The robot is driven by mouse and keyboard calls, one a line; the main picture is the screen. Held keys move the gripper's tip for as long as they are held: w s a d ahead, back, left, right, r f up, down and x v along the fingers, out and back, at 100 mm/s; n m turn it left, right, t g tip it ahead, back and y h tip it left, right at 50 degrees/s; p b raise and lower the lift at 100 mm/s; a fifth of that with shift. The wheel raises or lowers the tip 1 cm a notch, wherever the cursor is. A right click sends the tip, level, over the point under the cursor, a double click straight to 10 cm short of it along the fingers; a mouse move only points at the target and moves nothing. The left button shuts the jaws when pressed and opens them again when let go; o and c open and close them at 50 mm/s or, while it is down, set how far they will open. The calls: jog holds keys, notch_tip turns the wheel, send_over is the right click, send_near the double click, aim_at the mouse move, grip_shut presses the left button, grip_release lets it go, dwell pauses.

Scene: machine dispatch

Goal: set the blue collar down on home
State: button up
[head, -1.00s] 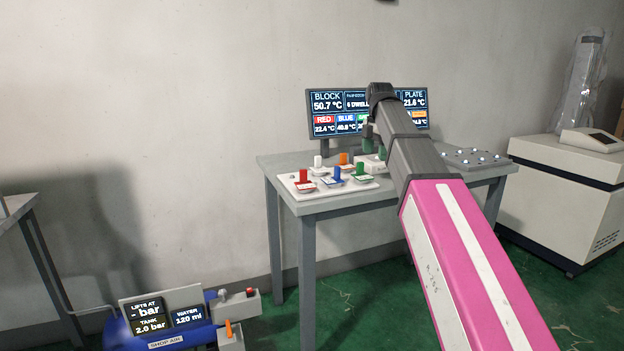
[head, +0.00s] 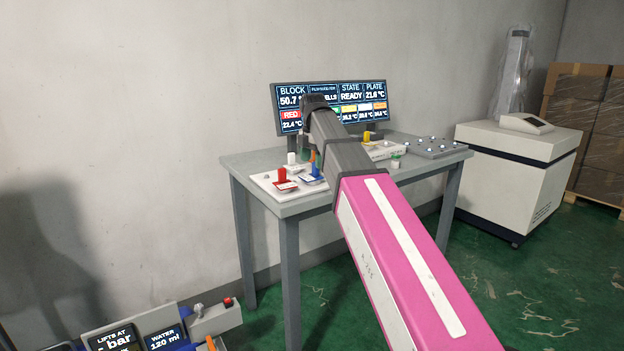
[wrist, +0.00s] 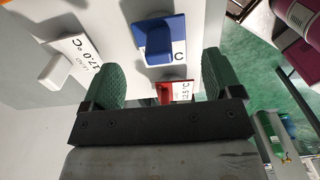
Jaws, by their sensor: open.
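The blue collar (head: 315,171) has an upright blue tab and sits on the white board (head: 262,182) at the table's left end. It also shows in the wrist view (wrist: 153,38) with a white label at its edge. My gripper (wrist: 158,62) is open, its green fingers apart, with the blue collar ahead and between them in the picture; I see no contact. In the head view my arm hides the gripper. A red collar (head: 282,175) and a white collar (head: 291,158) stand close by. I cannot tell which spot is home.
A screen (head: 350,97) stands at the back of the table. A grey plate with studs (head: 428,146) lies at the table's right end. A white cabinet (head: 510,165) stands to the right. The air panel (head: 140,335) is at lower left.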

aim_at(314, 176)
jog(key=shift+d+f, duration=0.1)
jog(key=shift+f, duration=2.55)
jog(key=shift+c, duration=0.4)
jog(key=c, duration=0.9)
jog(key=shift+r, duration=0.15)
jog(key=shift+c, duration=0.2)
